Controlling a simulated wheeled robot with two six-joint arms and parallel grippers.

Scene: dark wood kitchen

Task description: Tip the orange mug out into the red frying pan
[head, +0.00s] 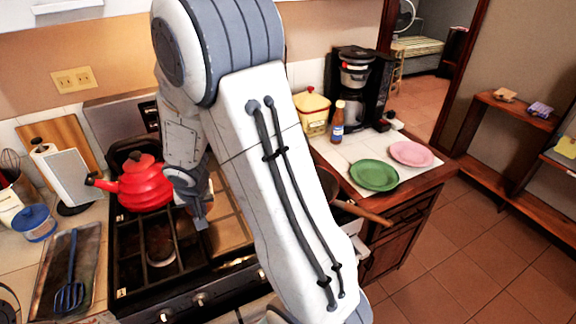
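I see no orange mug in the head view. No red frying pan can be made out either. A wooden handle (362,212) sticks out to the right from behind my arm, by the counter's front corner. What it belongs to is mostly hidden by the arm. My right arm rises from the bottom and bends down over the stove. Its gripper (200,217) points down above the stove grates, just right of the red kettle (145,186). The fingers are small and partly overlapped, so I cannot tell their opening or whether they hold anything. My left gripper is out of view.
The stove (160,275) has dark grates. A blue slotted spatula (70,285) lies on a tray at left. On the right counter are a green plate (374,175), a pink plate (411,153), a bottle (337,124), a yellow canister (312,115) and a coffee maker (357,90).

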